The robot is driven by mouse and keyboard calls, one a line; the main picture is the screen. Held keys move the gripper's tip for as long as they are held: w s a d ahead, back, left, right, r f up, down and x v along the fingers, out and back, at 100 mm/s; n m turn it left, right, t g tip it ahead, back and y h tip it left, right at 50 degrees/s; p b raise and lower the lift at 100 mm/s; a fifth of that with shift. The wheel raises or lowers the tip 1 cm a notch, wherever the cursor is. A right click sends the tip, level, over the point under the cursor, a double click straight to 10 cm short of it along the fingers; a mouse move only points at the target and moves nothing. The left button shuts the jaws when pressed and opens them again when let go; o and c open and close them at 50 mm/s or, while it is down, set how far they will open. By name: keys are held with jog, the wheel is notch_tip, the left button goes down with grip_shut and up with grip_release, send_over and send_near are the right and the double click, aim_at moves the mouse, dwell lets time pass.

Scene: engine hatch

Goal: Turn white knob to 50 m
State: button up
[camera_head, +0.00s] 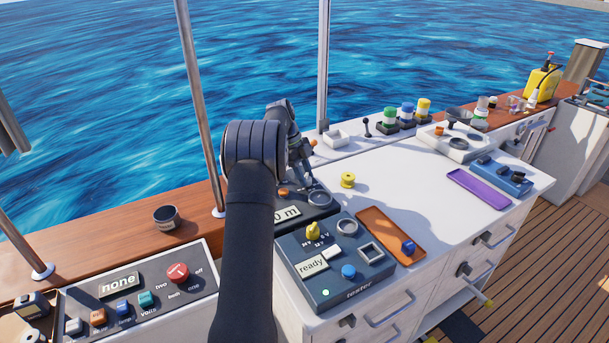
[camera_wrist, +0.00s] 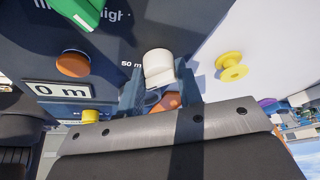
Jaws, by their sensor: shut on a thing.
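The white knob (camera_wrist: 158,66) sits on a dark panel in the wrist view, and its end shows between my fingers. A small "50 m" label is printed on the panel just left of it. My gripper (camera_wrist: 158,84) is shut on the knob, one finger on each side. The knob's pointer direction cannot be made out. The display (camera_wrist: 60,92) reads "0 m"; in the head view it shows partly behind my arm (camera_head: 287,214). In the head view my gripper (camera_head: 303,180) reaches down to this panel, and I cannot make out the knob there.
An orange button (camera_wrist: 73,63) and a green part (camera_wrist: 75,10) are on the same panel. A yellow spool (camera_head: 347,180) stands to the right on the white top. The tester box (camera_head: 335,262) is in front, with an orange tray (camera_head: 392,235) beside it.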

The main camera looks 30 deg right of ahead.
jog(key=shift+m+y, duration=0.4)
jog(key=shift+m, duration=0.7)
jog(key=o, duration=0.9)
jog(key=shift+o, duration=0.2)
jog(key=v, duration=0.7)
jog(key=shift+w+r, duration=0.2)
jog(key=shift+w, duration=0.05)
jog(key=x, duration=0.7)
jog(key=shift+s+f, duration=0.25)
jog(key=shift+f, duration=0.05)
